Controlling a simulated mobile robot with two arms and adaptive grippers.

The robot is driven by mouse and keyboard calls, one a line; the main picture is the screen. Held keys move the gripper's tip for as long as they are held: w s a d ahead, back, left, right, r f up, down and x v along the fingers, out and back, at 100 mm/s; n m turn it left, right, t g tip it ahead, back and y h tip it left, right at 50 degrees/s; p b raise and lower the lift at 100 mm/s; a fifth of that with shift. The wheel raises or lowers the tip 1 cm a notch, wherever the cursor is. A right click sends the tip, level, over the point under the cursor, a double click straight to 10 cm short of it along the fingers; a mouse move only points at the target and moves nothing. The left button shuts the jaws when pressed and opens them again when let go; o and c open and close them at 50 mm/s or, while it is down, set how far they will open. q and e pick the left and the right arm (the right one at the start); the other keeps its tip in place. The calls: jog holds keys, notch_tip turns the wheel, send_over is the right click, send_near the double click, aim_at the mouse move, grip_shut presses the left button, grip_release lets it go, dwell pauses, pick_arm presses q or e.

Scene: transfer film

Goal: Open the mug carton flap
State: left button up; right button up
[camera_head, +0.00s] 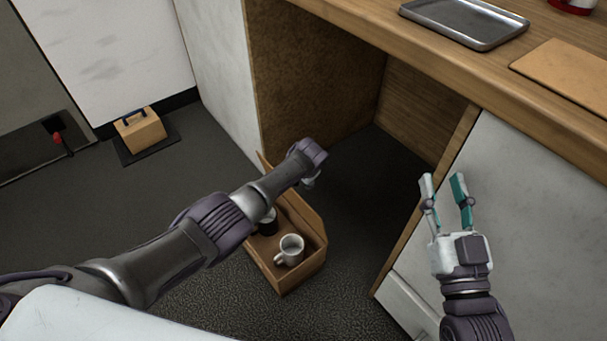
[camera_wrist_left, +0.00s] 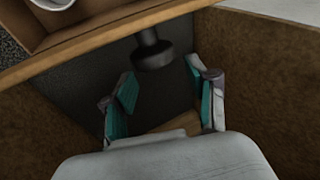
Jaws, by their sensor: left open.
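The mug carton (camera_head: 303,271) is a brown open-topped box on the dark floor below the counter. A white mug (camera_head: 291,250) stands inside it, with a dark mug (camera_head: 268,222) behind, partly covered by my left arm. A brown panel rises at the carton's far end, mostly hidden by that arm; I cannot tell how far any flap is folded. My left gripper (camera_wrist_left: 161,68) is open above the carton's far end and mostly hidden in the head view. A brown edge shows between its finger bases. My right gripper (camera_head: 446,187) is open and empty, right of the carton.
The wooden counter (camera_head: 400,70) holds a metal tray (camera_head: 466,22) and a board (camera_head: 568,78). A recess opens beneath it, beside white cabinet fronts. A tan box with a dark handle (camera_head: 140,131) sits on a mat at left. Floor in front of the carton is clear.

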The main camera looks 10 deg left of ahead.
pick_arm(q)
jog(key=v, duration=1.2)
jog(key=shift+f, duration=0.1)
jog(key=shift+c, duration=0.4)
